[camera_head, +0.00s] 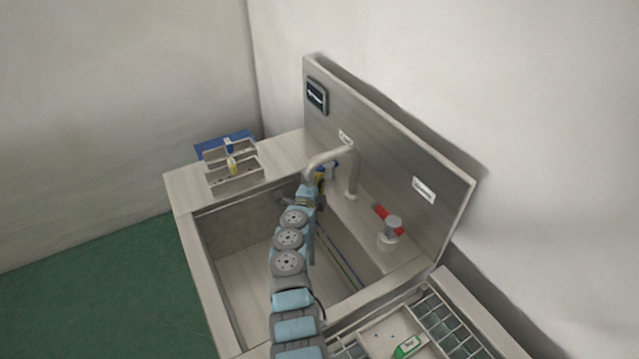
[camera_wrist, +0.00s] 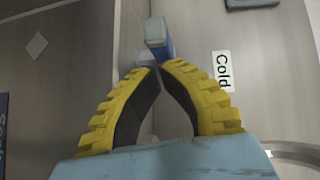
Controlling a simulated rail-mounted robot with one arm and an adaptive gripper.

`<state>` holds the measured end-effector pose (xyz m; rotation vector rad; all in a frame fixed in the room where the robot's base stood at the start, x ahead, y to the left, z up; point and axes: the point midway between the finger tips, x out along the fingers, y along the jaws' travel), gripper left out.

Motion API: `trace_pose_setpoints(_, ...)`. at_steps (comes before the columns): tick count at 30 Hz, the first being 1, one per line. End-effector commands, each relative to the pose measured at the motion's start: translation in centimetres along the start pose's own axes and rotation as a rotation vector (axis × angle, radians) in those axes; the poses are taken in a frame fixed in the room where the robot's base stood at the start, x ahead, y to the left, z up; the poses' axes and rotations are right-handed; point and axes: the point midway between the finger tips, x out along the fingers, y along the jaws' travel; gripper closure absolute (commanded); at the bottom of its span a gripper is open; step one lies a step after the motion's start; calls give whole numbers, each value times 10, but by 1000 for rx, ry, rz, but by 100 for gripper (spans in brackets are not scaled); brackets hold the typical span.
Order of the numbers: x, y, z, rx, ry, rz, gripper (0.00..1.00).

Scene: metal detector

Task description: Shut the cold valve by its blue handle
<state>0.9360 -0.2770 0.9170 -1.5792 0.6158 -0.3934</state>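The cold valve's blue handle (camera_wrist: 167,48) shows just beyond my fingertips in the wrist view, its pale grey end pointing toward the camera. Part of the grey valve body (camera_wrist: 146,58) shows behind the left fingertip. My gripper (camera_wrist: 161,66) has yellow ribbed fingers with dark inner pads; the tips come together right at the handle's lower edge. I cannot tell whether they touch it. In the head view, my gripper (camera_head: 319,182) is at the cold valve (camera_head: 331,169) behind the faucet, mostly hidden by the arm and spout. A "Cold" label (camera_wrist: 222,71) is on the panel right of the handle.
The curved faucet (camera_head: 353,175) stands close beside my gripper. The red-handled valve (camera_head: 388,222) is farther right. The steel back panel (camera_head: 385,150) rises behind.

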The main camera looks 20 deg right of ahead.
Motion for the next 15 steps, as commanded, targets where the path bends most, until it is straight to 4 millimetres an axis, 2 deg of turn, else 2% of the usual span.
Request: trace_pose_setpoints(15, 1, 2, 2, 6, 31, 6, 100)
